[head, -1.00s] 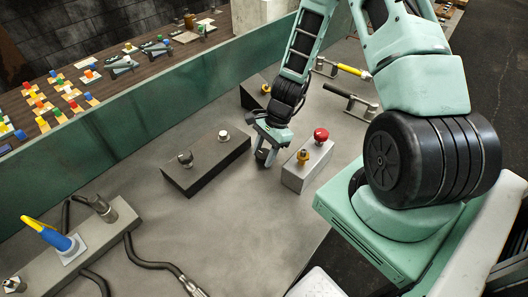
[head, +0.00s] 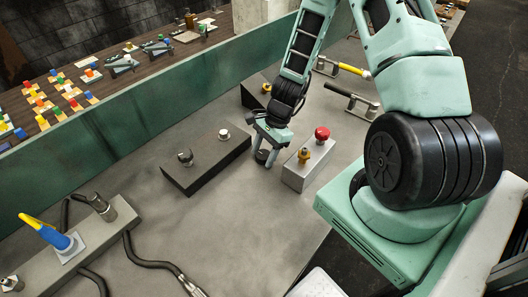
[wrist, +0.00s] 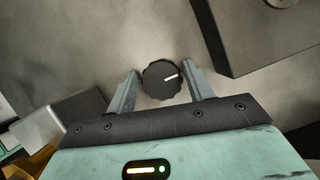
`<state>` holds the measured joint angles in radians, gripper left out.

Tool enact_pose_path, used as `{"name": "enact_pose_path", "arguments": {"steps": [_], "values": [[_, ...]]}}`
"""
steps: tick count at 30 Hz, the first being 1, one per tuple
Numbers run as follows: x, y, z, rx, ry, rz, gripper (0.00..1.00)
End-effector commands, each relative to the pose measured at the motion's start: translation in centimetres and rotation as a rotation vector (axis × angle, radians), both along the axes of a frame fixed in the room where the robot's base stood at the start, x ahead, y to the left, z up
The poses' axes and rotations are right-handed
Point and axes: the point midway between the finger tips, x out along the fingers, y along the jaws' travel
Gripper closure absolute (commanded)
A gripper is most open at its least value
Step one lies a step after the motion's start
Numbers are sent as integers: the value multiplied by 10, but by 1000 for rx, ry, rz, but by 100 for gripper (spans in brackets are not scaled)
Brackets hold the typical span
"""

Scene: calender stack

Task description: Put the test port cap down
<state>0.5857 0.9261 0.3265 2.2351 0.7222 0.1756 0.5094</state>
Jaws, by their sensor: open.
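The test port cap is a black, scalloped round cap (wrist: 161,79) with a white line on its top. In the wrist view it sits between my gripper's two fingers, with a narrow gap on either side. My gripper (wrist: 158,88) is open around it, pointing down. In the head view, my gripper (head: 267,158) is low over the grey bench top, between the dark block and the light grey block. The cap (head: 262,156) shows there as a small dark disc at the fingertips, partly covered, and appears to rest on the bench.
A dark block (head: 207,163) with a metal knob and a white knob lies to the left. A light grey block (head: 304,171) with a brass fitting and a red knob (head: 322,133) stands close on the right. The bench (head: 235,225) in front is clear.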

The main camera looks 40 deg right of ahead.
Motion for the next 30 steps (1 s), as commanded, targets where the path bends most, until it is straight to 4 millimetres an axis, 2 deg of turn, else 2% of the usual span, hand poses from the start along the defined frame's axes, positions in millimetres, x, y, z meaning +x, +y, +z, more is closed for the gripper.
{"name": "enact_pose_path", "arguments": {"steps": [1, 7, 14, 30], "values": [[-10, 0, -9, 0, 20, 1, 34], [-10, -1, -9, -1, 20, 2, 34], [-9, -3, 9, -2, 18, 2, 34], [-6, -39, 100, -1, 8, 2, 34]]}}
